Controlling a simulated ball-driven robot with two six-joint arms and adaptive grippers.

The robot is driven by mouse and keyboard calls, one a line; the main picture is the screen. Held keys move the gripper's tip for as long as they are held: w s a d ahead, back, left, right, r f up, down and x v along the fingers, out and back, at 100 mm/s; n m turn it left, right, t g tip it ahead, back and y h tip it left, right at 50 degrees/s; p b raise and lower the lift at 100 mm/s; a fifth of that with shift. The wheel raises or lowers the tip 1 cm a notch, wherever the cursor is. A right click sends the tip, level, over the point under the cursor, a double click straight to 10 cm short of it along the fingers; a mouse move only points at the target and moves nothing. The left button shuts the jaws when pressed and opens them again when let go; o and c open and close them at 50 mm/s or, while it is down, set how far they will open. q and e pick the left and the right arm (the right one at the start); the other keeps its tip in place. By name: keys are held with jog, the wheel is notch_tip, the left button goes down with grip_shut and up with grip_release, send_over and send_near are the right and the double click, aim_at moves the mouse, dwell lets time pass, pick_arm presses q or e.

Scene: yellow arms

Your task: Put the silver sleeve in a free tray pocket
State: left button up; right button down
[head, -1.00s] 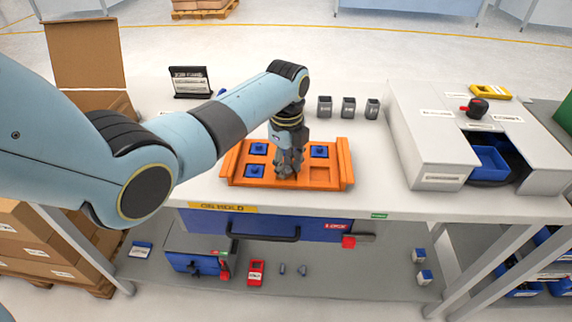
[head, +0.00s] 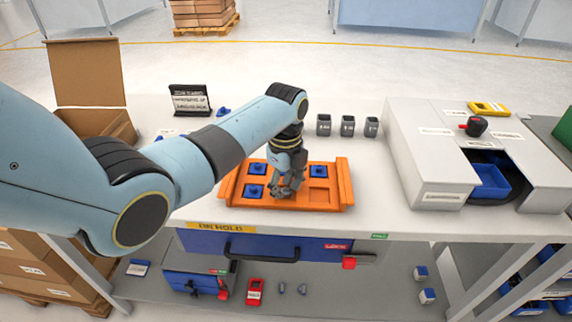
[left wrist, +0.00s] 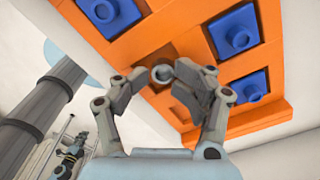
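The silver sleeve (left wrist: 162,74) shows in the left wrist view as a small grey ring, end-on, in a tray pocket. My left gripper (left wrist: 160,72) has its two fingers apart on either side of it, with what look like gaps between fingers and sleeve. In the head view my left gripper (head: 287,190) points down over the middle of the orange tray (head: 345,180) and hides the sleeve. Blue pieces with a raised knob (head: 254,190) fill several pockets. The front right pocket (head: 318,196) looks empty. My right gripper is out of view.
Several grey cups (head: 347,125) stand behind the tray. A grey housing with a blue bin (head: 490,180) is at the right. A black sign (head: 190,100) and an open cardboard box (head: 95,122) are at the left. The tabletop right of the tray is clear.

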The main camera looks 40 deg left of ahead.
aim_at(285, 191)
pick_arm(q)
notch_tip(285, 191, up, 12)
jog(key=shift+w+r, duration=0.15)
dwell(0.4)
dwell(0.3)
